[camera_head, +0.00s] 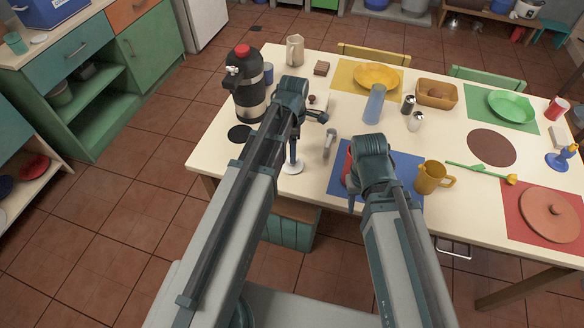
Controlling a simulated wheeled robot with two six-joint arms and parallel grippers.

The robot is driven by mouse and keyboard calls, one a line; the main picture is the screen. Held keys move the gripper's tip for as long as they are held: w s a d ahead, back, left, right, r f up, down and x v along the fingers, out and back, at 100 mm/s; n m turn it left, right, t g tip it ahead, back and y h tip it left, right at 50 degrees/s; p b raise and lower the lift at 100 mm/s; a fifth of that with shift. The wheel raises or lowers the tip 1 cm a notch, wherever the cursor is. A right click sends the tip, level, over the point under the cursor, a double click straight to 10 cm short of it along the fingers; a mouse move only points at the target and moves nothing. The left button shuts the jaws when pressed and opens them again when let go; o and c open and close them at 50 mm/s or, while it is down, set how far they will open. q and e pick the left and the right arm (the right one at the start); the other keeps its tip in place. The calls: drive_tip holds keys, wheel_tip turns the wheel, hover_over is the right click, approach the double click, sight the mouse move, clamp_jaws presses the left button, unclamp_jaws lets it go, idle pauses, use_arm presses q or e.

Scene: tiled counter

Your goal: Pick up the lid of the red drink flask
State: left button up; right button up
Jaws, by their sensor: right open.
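A red object (348,166), possibly the red drink flask, stands on the blue placemat (404,164) and is mostly hidden behind my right arm. I cannot make out its lid. My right gripper (352,200) is open and points down by the near left edge of the placemat, close to the red object; its fingers are small and partly hidden by my wrist. My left gripper (317,117) is over the table left of centre, and its fingers are too small to tell whether they are open or shut.
A black dispenser with a red top (246,88) stands at the table's left. A yellow mug (431,177) is right of my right arm. A blue tumbler (374,104), two shakers (415,121) and a tan basket (437,94) stand behind.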

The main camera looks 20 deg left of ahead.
use_arm(q)
drive_tip(key=f+b, duration=0.5)
drive_tip(key=shift+s+f, duration=0.15)
drive_tip(key=shift+s, duration=0.1)
clamp_jaws()
idle(0.4)
